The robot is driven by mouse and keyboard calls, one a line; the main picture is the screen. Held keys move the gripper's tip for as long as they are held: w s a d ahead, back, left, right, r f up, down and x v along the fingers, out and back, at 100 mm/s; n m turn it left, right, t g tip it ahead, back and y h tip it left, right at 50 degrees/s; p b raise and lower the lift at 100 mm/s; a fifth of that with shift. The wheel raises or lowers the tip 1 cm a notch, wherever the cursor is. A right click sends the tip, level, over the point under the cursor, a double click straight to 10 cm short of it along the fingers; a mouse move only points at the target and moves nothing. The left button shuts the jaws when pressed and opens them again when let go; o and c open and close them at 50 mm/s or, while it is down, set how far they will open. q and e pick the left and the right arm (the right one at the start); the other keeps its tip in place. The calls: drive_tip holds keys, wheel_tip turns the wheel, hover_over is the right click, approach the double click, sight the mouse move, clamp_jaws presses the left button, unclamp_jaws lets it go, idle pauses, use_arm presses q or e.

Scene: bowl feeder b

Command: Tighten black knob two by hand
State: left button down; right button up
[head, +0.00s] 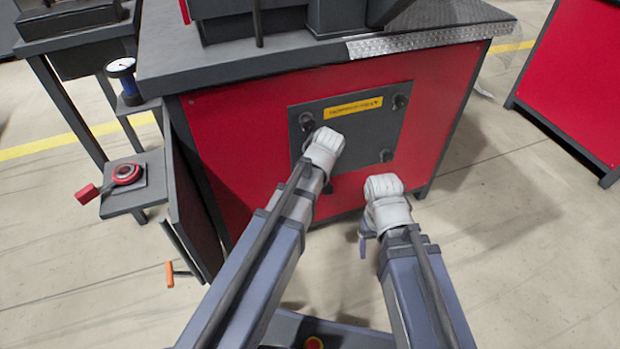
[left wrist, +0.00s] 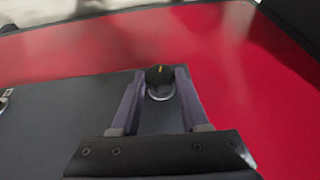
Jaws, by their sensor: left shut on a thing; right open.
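A dark panel (head: 350,115) with a yellow label is set in the red cabinet front. Black knobs sit near its corners: upper left (head: 307,121), upper right (head: 399,101) and lower right (head: 386,155). Nothing legible marks which is knob two. My left gripper (left wrist: 160,88) is shut on a black knob (left wrist: 159,75) with a yellow mark and a pale metal base, near the panel's edge. In the head view my left wrist hides its fingers, close to the upper left knob. My right gripper (head: 364,240) is open and empty, low in front of the cabinet.
The red cabinet (head: 235,130) has a grey worktop (head: 165,60) with machinery above the panel. At left are a small shelf with a red round device (head: 126,173) and a dial gauge (head: 121,66). Another red cabinet (head: 570,75) stands right. Floor is free at lower right.

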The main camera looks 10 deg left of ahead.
use_arm(q)
drive_tip(key=shift+w+d+f+g+y+b, duration=0.15)
drive_tip(key=shift+w+d+g+y+b, duration=0.15)
drive_tip(key=shift+g+y, duration=0.4)
drive_tip(key=shift+f+m+y+b, duration=0.1)
drive_tip(key=shift+m+y+b, duration=0.2)
drive_tip(key=shift+y+b, duration=0.3)
drive_tip(key=shift+d+g+y+b, duration=0.1)
drive_tip(key=shift+g+y+b, duration=0.7)
drive_tip(key=shift+y, duration=0.2)
drive_tip(key=shift+m+y+b, duration=0.3)
drive_tip(key=shift+c, duration=2)
unclamp_jaws()
